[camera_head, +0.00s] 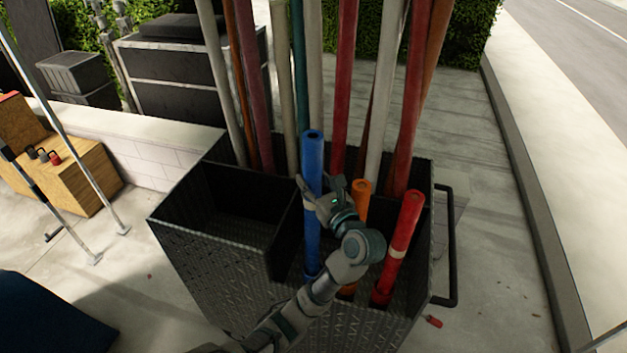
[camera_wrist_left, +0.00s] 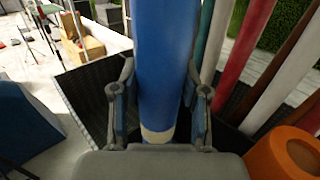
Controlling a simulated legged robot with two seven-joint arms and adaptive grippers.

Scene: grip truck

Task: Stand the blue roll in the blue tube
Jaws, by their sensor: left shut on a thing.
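The blue roll (camera_head: 312,160) stands close to upright in the front part of the black cart. My left gripper (camera_head: 318,188) is shut on it, partway up. In the left wrist view the blue roll (camera_wrist_left: 162,60) runs between the fingers of my left gripper (camera_wrist_left: 158,95), with a pale band (camera_wrist_left: 157,135) low on it. The roll's lower end is down inside the cart, near the front wall. I cannot tell a separate blue tube from the roll, nor whether the roll is inside one. My right gripper is not in view.
The black cart (camera_head: 215,260) has an empty-looking left compartment (camera_head: 235,205). An orange roll (camera_head: 361,190) and a red roll (camera_head: 408,220) stand right of the blue one. Tall poles (camera_head: 345,80) rise behind. A side handle (camera_head: 452,250) sticks out right.

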